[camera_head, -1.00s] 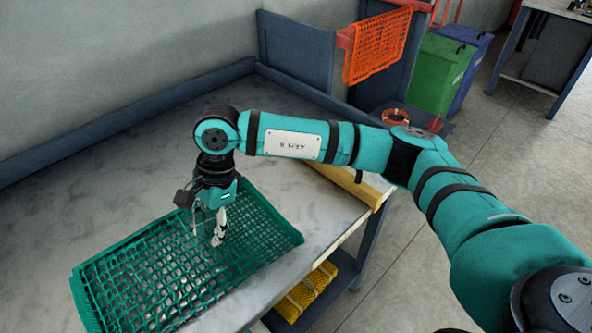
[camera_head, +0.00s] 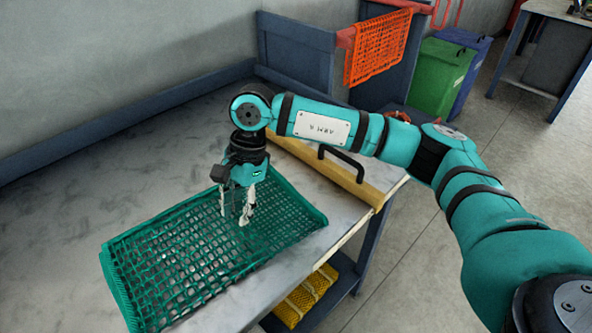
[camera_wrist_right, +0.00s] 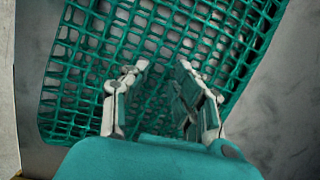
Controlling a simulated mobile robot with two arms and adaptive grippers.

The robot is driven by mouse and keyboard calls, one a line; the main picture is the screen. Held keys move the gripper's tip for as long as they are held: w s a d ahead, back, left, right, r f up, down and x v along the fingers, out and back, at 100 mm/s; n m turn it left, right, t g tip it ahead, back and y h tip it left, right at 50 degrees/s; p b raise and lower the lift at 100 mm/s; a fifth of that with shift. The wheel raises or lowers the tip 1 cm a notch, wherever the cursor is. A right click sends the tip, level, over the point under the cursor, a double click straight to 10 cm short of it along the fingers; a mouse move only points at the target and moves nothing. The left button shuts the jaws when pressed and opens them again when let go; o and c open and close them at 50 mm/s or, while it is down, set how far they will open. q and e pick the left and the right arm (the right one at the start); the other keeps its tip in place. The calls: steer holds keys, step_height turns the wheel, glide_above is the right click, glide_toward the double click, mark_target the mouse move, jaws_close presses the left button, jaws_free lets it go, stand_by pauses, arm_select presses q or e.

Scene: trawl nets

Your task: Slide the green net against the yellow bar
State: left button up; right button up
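The green net (camera_head: 190,262) lies flat on the grey table, with its right edge facing the yellow bar (camera_head: 325,172). A strip of bare table shows between net and bar. The bar runs along the table's right side and carries a black handle. My right gripper (camera_head: 238,220) points down at the net's upper right part. In the right wrist view, its two fingers (camera_wrist_right: 161,66) stand apart over the net's mesh (camera_wrist_right: 165,25), with nothing clearly clamped between them. Whether the tips touch the net is unclear. My left gripper is not in view.
The table (camera_head: 130,190) is bare left of and behind the net. A blue rim (camera_head: 110,130) runs along the wall. An orange net (camera_head: 377,46) hangs beyond the table near green (camera_head: 440,75) and blue bins. A yellow bundle (camera_head: 305,295) lies on the shelf below.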

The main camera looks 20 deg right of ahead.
mark_target(268, 200)
steer(key=shift+w+d+f+b, duration=0.1)
steer(key=shift+w+d+b, duration=0.15)
steer(key=shift+d, duration=0.45)
steer(key=shift+w+d+r+b, duration=0.1)
steer(key=shift+w+d, duration=0.1)
steer(key=shift+d, duration=0.45)
steer(key=shift+w+d+f+b, duration=0.1)
steer(key=shift+w+d+b, duration=0.15)
steer(key=shift+d, duration=0.45)
steer(key=shift+w+d, duration=0.2)
steer(key=shift+d, duration=0.35)
steer(key=shift+w+d, duration=0.2)
steer(key=shift+d, duration=0.35)
steer(key=shift+w+d+b, duration=0.25)
steer(key=shift+d+b, duration=0.1)
steer(key=shift+d, duration=0.45)
steer(key=shift+d+r, duration=0.1)
steer(key=shift+r, duration=0.15)
step_height(268, 200, up, 2)
steer(key=shift+w+r+p, duration=0.1)
steer(key=shift+r+p, duration=0.1)
steer(key=shift+p, duration=0.6)
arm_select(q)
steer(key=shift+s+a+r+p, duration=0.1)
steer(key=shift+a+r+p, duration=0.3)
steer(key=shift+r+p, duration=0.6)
arm_select(e)
steer(key=shift+r, duration=2.15)
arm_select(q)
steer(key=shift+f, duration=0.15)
